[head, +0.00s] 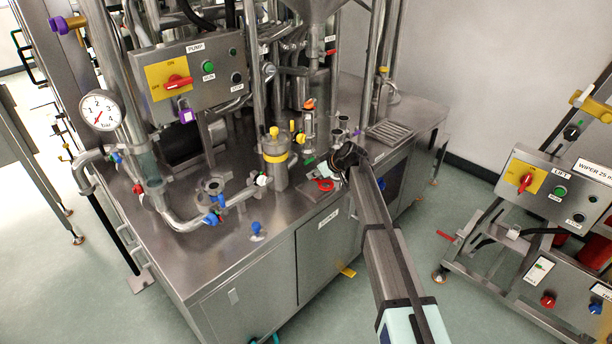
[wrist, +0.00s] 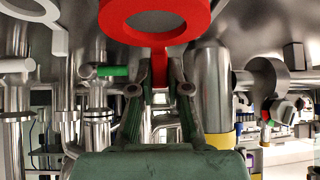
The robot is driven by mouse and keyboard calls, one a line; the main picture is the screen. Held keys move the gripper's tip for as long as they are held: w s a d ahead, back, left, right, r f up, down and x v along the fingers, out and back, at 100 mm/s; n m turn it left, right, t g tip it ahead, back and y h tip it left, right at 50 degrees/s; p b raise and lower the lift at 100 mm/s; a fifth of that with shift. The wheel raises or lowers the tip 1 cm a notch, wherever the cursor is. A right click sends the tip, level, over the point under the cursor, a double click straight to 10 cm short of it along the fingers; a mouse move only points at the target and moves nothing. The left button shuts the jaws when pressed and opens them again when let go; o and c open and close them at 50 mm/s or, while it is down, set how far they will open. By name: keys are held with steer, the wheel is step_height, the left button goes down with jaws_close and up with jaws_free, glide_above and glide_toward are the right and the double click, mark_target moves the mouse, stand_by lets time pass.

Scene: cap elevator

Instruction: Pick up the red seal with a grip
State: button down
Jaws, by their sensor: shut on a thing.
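The red seal (wrist: 158,40) is a flat red ring with a narrow tab, large at the top of the wrist view. My gripper (wrist: 158,82) is shut on the tab, with one finger on each side of it. The ring sticks out beyond the fingertips, clear of them. In the head view the red seal (head: 322,184) shows small, just left of my gripper (head: 343,160), over the steel worktop. I cannot tell whether the seal touches the worktop.
A steel canister with a yellow band (head: 275,158) stands close left of the seal. A pale ring-shaped part (wrist: 38,10) shows at the wrist view's top left. Blue-handled valves (head: 212,218) and pipes crowd the left. A drain grate (head: 390,132) lies behind right.

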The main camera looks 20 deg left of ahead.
steer(key=s+d+b, duration=0.2)
steer(key=s+d, duration=0.2)
steer(key=d, duration=0.8)
steer(key=shift+s+d+b, duration=0.15)
steer(key=shift+d+b, duration=0.2)
